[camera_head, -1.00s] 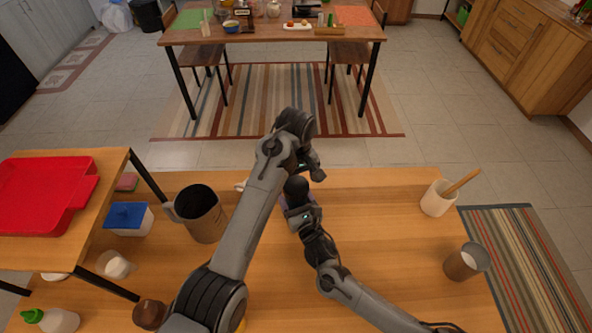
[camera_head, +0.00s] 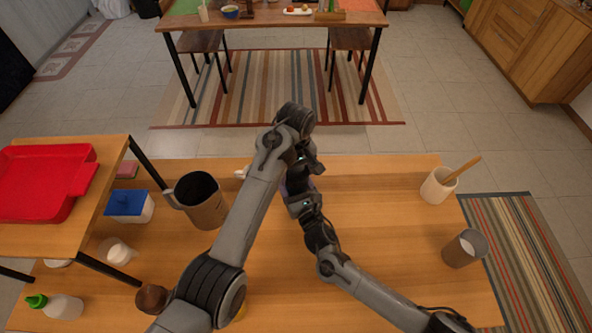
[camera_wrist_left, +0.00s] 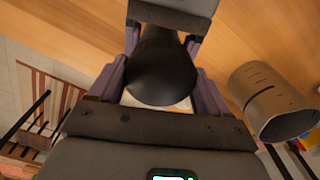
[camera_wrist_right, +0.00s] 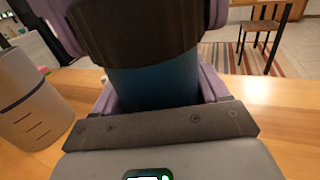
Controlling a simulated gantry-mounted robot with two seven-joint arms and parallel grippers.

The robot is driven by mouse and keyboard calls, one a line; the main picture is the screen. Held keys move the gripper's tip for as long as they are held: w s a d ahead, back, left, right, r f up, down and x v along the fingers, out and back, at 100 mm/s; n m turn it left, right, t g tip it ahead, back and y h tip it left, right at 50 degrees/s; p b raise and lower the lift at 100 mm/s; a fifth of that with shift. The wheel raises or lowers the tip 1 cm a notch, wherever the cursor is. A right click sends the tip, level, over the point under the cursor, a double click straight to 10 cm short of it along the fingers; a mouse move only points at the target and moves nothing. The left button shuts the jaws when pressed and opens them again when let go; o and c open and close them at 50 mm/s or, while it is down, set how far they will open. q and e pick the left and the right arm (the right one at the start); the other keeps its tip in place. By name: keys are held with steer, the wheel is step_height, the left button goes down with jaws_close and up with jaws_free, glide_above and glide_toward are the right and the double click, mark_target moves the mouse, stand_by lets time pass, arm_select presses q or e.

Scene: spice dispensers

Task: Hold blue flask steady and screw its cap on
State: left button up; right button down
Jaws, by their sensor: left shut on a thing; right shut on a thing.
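The blue flask (camera_wrist_right: 150,82) stands between the purple fingers of my right gripper (camera_head: 296,192), which is shut on its body. A dark rounded cap (camera_wrist_left: 163,75) shows between the purple fingers of my left gripper (camera_head: 307,168), which is shut on it. The two grippers are close together, left above right. The joint between cap and flask is hidden, so I cannot tell whether the thread is engaged. In the head view, the arms hide most of flask and cap.
A grey-brown pitcher (camera_head: 203,205) stands just left of my left arm. A blue-lidded box (camera_head: 128,206) and small jar (camera_head: 117,252) are further left, near the red tray (camera_head: 45,210). A spoon holder (camera_head: 435,187) and tumbler (camera_head: 462,250) stand right. The table between is clear.

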arm_select(q)
steer(key=shift+m, duration=0.8)
steer(key=o, duration=1.1)
steer(key=shift+r, duration=3.75)
arm_select(e)
jaws_free()
steer(key=shift+s+d, duration=0.1)
steer(key=shift+s, duration=0.05)
arm_select(q)
steer(key=shift+f+b, duration=0.3)
arm_select(e)
steer(key=v, duration=1)
steer(key=shift+s, duration=0.25)
